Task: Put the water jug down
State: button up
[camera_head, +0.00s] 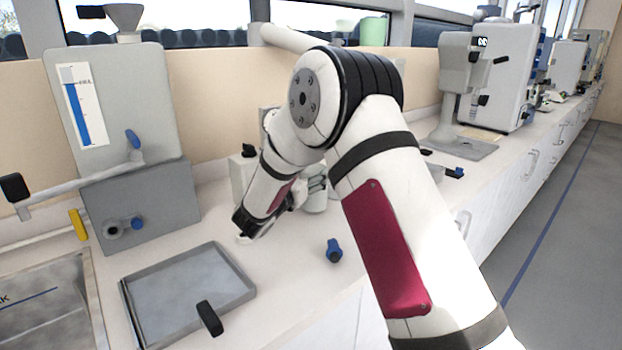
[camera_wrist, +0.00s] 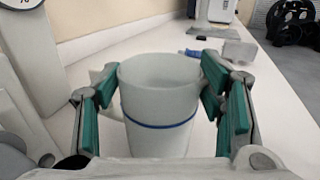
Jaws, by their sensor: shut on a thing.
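The water jug (camera_wrist: 158,105) is a pale grey, open-topped vessel with a blue line around it and a handle at its left side. In the wrist view it stands upright between the green-padded fingers of my gripper (camera_wrist: 160,92), which is shut on it. Its base is hidden, so I cannot tell whether it touches the bench (camera_wrist: 90,65). In the head view my arm covers most of the gripper and jug, over the white bench (camera_head: 285,290) near the wall.
A grey tray (camera_head: 140,318) with a black-ended part lies at front left, beside a sink (camera_head: 75,262). A tall grey tank (camera_head: 122,95) stands behind it. A small blue-ended object (camera_head: 334,250) lies in front of my arm. Machines (camera_head: 500,75) stand farther right.

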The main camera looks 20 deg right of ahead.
jog(key=shift+f, duration=0.4)
jog(key=shift+f, duration=0.2)
jog(key=o, duration=1.6)
